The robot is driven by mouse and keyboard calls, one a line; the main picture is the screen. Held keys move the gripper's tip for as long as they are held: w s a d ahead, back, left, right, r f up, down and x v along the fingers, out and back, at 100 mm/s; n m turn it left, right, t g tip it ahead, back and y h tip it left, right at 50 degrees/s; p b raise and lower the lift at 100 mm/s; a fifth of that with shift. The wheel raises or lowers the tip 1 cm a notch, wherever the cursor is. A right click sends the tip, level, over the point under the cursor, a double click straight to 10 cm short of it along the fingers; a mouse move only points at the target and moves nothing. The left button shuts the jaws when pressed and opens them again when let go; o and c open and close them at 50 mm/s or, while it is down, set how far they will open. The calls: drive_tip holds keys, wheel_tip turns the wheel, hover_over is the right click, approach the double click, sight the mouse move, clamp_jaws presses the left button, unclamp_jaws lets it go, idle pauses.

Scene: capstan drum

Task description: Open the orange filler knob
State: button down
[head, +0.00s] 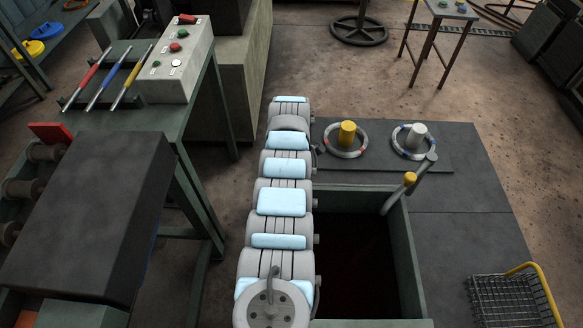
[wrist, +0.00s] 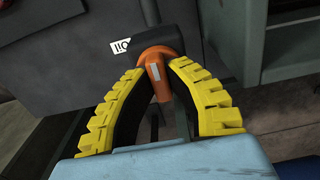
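The orange filler knob (wrist: 157,72) shows in the wrist view, with a narrow stem pointing towards me and a small grey mark on it. It joins a black cylinder (wrist: 160,42) beside a white label reading OIL (wrist: 121,46). My gripper (wrist: 157,68) has two yellow ridged fingers, bowed in towards each other. Their tips lie against the knob on its left and right, closed on it. In the head view neither the knob nor my gripper can be made out.
In the head view a green bench (head: 120,118) with coloured rods and a button box (head: 181,60) stands at left. At right are a dark floor plate (head: 460,195), a dark open pit (head: 355,255), two ringed posts and a wire basket (head: 508,302).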

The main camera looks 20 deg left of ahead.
drive_tip(key=shift+m, duration=0.3)
drive_tip(key=m, duration=0.2)
drive_tip(key=shift+f+m, duration=0.1)
drive_tip(key=shift+m, duration=0.3)
drive_tip(key=m, duration=1)
drive_tip(key=shift+m+p, duration=0.3)
drive_tip(key=shift+m, duration=1.9)
drive_tip(key=c, duration=1)
unclamp_jaws()
drive_tip(key=shift+c, duration=0.2)
